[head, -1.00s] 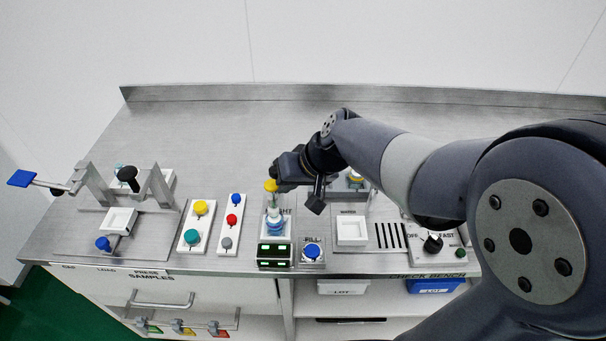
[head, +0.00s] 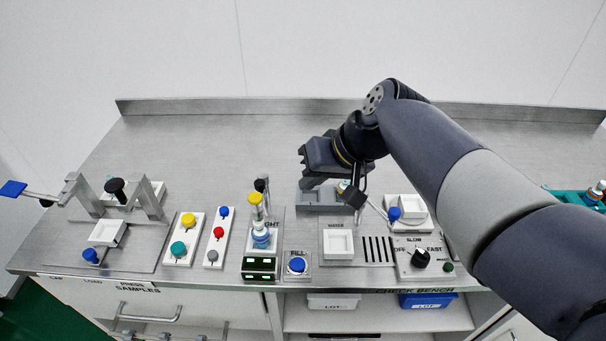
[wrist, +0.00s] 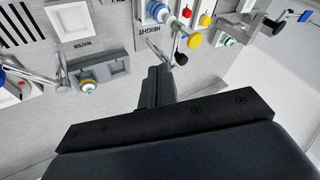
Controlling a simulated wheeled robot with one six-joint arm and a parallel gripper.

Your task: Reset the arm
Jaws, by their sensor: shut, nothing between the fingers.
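My gripper (head: 308,170) is raised above the back middle of the steel bench (head: 220,135) in the head view. It is shut and empty. In the wrist view its closed fingers (wrist: 157,85) point toward the height station, with clear space around the tips. My forearm crosses the right side of the head view and hides part of the bench.
The press (head: 115,200) stands at the left, near two button panels. A white water tray (head: 338,244), a blue button (head: 297,265) and a black dial (head: 420,258) line the front. A grey holder (head: 318,198) sits below my gripper. The back left is clear.

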